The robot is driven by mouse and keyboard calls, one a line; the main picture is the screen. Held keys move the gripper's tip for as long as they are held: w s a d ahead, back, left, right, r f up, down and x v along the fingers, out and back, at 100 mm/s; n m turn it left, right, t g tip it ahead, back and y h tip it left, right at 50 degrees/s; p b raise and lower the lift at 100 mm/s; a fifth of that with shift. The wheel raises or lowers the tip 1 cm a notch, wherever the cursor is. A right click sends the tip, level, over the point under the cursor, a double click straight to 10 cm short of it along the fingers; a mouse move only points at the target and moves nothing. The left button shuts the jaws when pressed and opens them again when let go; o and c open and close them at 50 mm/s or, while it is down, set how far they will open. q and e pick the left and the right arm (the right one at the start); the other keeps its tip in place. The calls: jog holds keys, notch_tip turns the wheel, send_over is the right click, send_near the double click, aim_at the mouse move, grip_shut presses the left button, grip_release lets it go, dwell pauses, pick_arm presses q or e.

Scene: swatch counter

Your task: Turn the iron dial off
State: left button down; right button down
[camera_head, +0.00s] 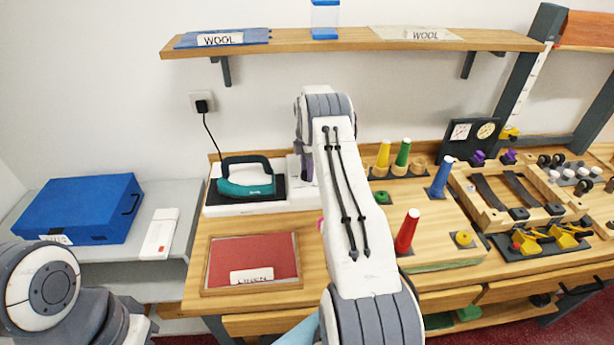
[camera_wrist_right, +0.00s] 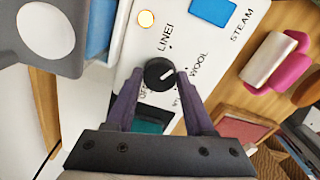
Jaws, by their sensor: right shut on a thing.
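The black iron dial (camera_wrist_right: 158,72) sits on the white panel of the iron station (camera_head: 220,210). A white pointer line on the dial points right, roughly towards the WOOL mark; LINEN and a partly covered OFF mark also show around it. My right gripper (camera_wrist_right: 161,77) has its purple fingers on either side of the dial, shut on it. In the head view my right gripper (camera_head: 307,167) is mostly hidden behind my own arm, and the dial is hidden there. The teal iron (camera_head: 245,182) rests on its dark plate. My left gripper is out of view; only part of the left arm shows.
An amber lamp (camera_wrist_right: 146,19) and a blue button (camera_wrist_right: 208,10) are near the dial. A red LINEN swatch tray (camera_head: 225,292) is in front; cones, including a red one (camera_head: 407,232), stand to the right.

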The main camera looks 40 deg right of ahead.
jog(key=m+b, duration=0.1)
jog(key=m, duration=0.2)
jog(key=shift+f, duration=0.1)
jog(key=m+b, duration=0.1)
jog(key=m, duration=0.2)
jog(key=shift+m, duration=0.3)
jog(key=m+b, duration=0.1)
jog(key=m, duration=0.2)
jog(key=shift+m, duration=0.3)
jog(key=m, duration=0.3)
jog(key=shift+m, duration=0.3)
jog(key=m, duration=0.4)
jog(key=shift+b, duration=0.35)
jog(key=m, duration=0.8)
jog(key=shift+m, duration=0.3)
jog(key=shift+r+m, duration=0.2)
jog(key=shift+m, duration=1.7)
